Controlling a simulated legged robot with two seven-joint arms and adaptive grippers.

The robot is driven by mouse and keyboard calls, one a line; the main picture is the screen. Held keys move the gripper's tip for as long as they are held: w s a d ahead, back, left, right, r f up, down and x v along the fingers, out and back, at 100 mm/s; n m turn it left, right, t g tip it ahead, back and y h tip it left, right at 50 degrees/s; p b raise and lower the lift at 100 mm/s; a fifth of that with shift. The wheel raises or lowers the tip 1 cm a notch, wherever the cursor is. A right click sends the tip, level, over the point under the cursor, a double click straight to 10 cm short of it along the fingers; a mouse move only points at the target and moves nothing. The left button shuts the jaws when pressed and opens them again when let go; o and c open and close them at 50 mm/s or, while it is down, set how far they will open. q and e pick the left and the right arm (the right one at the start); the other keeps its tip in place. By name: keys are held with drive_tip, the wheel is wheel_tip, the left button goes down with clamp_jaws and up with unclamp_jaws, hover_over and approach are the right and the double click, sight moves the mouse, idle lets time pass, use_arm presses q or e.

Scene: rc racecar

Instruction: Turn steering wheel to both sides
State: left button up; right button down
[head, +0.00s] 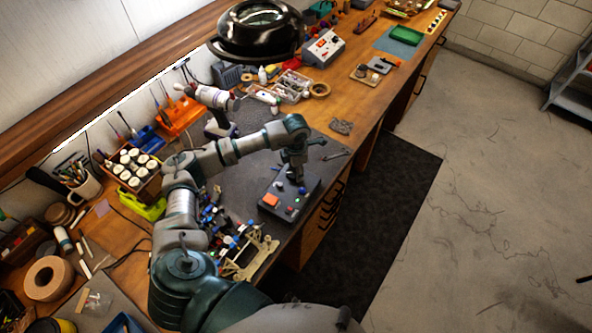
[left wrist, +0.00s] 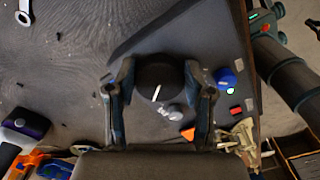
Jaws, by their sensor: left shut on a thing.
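A dark grey control box (head: 286,207) sits near the front edge of the bench. My left gripper (head: 294,172) points down over the box. In the left wrist view its fingers (left wrist: 159,84) are on both sides of the knob, shut on it. My right gripper is not in view.
A wrench (head: 336,156) lies on the grey mat right of the box. A beige car frame (head: 250,256) lies close by at the front. A rack of white-topped jars (head: 133,168) and an orange tool holder (head: 180,117) stand behind my arm.

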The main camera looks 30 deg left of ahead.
use_arm(q)
drive_tip(key=shift+s+d+f+n, duration=0.1)
drive_tip(key=shift+s+f+n, duration=0.15)
drive_tip(key=shift+n, duration=0.15)
drive_tip(key=o, duration=1.2)
drive_tip(key=shift+w, duration=0.1)
drive_tip(key=shift+c, duration=0.2)
drive_tip(key=shift+r, duration=0.15)
drive_tip(key=shift+w, duration=0.1)
drive_tip(key=shift+r, duration=0.15)
wheel_tip(320, 180, up, 12)
drive_tip(key=shift+f, duration=0.25)
